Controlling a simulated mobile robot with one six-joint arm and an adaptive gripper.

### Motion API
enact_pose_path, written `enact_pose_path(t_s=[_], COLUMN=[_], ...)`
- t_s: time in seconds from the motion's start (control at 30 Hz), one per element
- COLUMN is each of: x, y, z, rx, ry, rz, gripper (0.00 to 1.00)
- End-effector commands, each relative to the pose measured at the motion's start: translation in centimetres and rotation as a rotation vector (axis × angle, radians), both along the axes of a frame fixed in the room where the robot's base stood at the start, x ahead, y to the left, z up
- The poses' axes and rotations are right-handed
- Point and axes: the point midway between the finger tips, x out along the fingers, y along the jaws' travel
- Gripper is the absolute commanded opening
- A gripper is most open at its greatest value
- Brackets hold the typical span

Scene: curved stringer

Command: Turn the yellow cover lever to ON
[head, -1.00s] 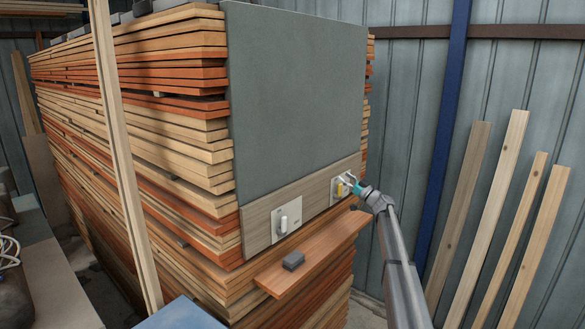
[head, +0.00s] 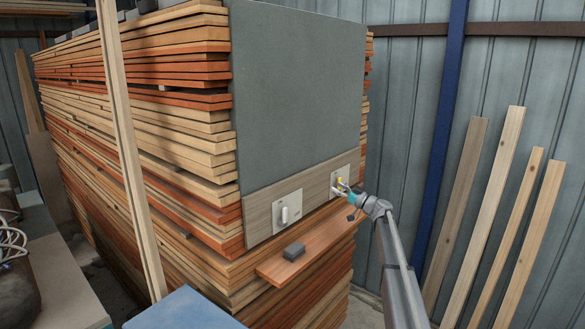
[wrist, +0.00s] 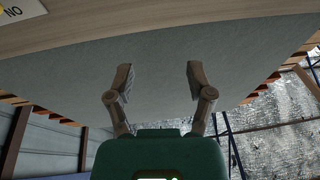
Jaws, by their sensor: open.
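The yellow lever (head: 340,182) is small in the head view, on a white plate (head: 350,170) at the right of the wooden strip. My gripper (head: 341,189) is in front of that plate, beside or just below the lever; contact cannot be told. It partly hides the lever, so the exact tilt is unclear. In the wrist view my gripper (wrist: 157,77) is open, with nothing between its fingers. A white plate corner with upside-down "ON" lettering (wrist: 12,11) and a bit of yellow shows at the top left.
A white plate with a pale lever (head: 285,214) is further left on the strip (head: 258,217). A wooden shelf (head: 315,247) with a dark block (head: 294,251) juts out below. A grey panel (head: 295,90) rises above. Planks (head: 490,200) lean at the right.

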Motion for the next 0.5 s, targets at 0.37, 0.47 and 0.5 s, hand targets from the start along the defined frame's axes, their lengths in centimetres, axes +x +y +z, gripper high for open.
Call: enact_pose_path(t_s=[0.37,0.47,0.5], x=[-9.8,-13.5,-14.9], y=[5.7,7.1,7.6], z=[-9.3,-12.8,-14.2], rx=[-0.168,-0.237,-0.265], ry=[0.28,0.402,0.451], rz=[0.134,0.164,0.171], gripper=[0.69,0.69,0.69])
